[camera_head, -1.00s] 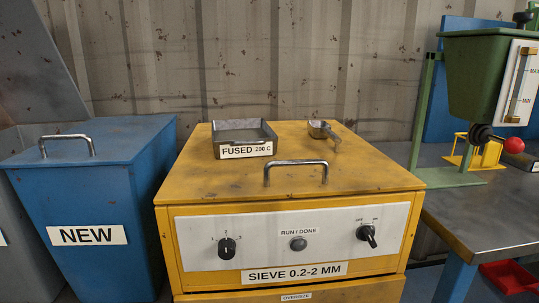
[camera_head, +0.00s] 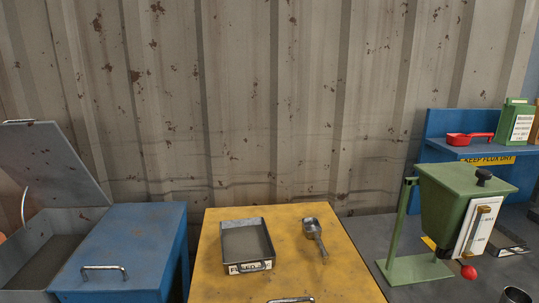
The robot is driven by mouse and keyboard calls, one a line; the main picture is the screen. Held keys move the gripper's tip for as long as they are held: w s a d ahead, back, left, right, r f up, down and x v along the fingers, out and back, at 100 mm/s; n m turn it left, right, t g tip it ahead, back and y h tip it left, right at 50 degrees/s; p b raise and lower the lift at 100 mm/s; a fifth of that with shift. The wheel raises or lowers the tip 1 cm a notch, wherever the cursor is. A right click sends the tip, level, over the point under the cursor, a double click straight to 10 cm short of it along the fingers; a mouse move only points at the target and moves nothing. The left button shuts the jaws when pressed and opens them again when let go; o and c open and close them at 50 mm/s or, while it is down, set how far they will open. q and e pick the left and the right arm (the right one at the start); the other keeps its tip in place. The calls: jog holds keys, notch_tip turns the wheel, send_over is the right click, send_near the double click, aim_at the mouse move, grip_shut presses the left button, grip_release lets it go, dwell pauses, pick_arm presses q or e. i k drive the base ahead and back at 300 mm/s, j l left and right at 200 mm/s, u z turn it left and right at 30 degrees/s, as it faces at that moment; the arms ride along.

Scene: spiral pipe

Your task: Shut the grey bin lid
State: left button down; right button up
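The grey bin (camera_head: 92,216) stands at the far left, partly cut off by the picture edge. Its grey lid (camera_head: 52,165) is raised and leans up and back to the left, so the bin is open. The dark inside of the bin shows. A thin curved metal piece (camera_head: 24,204) shows in front of the lid at the left edge; I cannot tell what it belongs to. Neither of my grippers is in view.
The blue bin (camera_head: 145,240) with a shut lid and handle stands right beside the grey bin. The yellow sieve cabinet (camera_head: 290,270) carries a grey tray (camera_head: 247,245) and a metal scoop (camera_head: 314,232). A green hopper (camera_head: 450,205) stands on the right bench.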

aim_at(38, 156)
jog(key=u, duration=1.55)
